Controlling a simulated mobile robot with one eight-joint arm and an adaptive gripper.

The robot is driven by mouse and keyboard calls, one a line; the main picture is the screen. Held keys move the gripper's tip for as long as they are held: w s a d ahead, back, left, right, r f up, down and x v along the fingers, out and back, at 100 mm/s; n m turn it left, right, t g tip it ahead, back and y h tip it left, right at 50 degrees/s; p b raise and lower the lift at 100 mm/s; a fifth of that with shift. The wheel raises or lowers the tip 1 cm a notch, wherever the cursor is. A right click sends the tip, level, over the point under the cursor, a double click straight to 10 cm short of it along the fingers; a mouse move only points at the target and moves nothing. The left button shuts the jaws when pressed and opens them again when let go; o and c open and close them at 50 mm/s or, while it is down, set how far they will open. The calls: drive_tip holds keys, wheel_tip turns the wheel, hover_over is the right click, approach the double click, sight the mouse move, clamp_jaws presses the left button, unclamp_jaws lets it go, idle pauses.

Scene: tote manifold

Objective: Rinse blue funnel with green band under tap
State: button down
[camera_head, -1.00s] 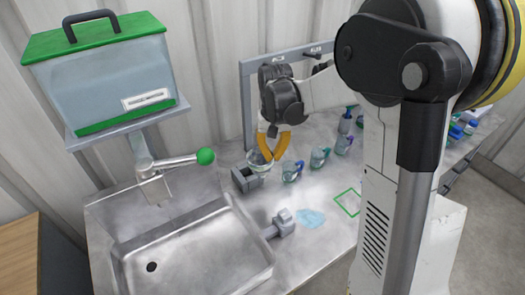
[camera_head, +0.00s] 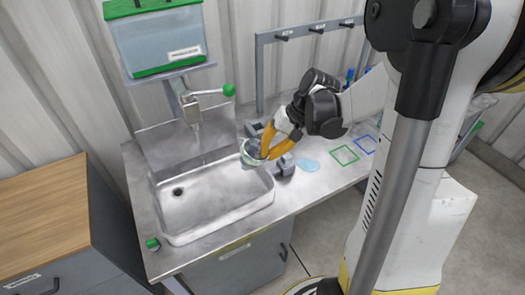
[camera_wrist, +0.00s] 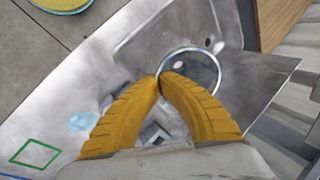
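The funnel (camera_head: 250,156) looks clear and pale, with a greenish rim; its lower part is hard to make out. My gripper (camera_head: 268,150), with yellow fingers, is shut on it beside the sink's right rim. In the wrist view, the fingertips (camera_wrist: 164,82) meet at the funnel's round rim (camera_wrist: 190,50), and the sink shows beyond. The tap (camera_head: 192,108) has a lever with a green knob (camera_head: 229,90) and stands behind the sink (camera_head: 215,212), left of the funnel. I cannot tell whether water runs.
A clear tank (camera_head: 160,45) with green trim is above the tap. A blue patch (camera_head: 308,165) and a green square outline (camera_head: 344,155) mark the counter. A rack (camera_head: 300,32) stands behind. The basin looks empty.

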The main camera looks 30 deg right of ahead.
drive_tip(key=shift+s+a+r, duration=0.1)
drive_tip(key=shift+s+a, duration=0.15)
drive_tip(key=shift+w+a, duration=0.1)
drive_tip(key=shift+a, duration=0.1)
drive_tip(key=shift+w+a+f, duration=0.2)
drive_tip(key=shift+w, duration=0.05)
drive_tip(key=w+a+f+b, duration=0.2)
drive_tip(key=w+a, duration=0.4)
drive_tip(key=a, duration=0.5)
drive_tip(key=shift+w+f, duration=0.2)
drive_tip(key=shift+f, duration=0.05)
drive_tip(key=shift+w+d, duration=0.2)
drive_tip(key=shift+d, duration=0.25)
drive_tip(key=shift+a, duration=0.15)
drive_tip(key=shift+s+a, duration=0.25)
drive_tip(key=shift+a, duration=0.15)
drive_tip(key=shift+w+d, duration=0.1)
drive_tip(key=shift+d, duration=0.05)
idle(0.3)
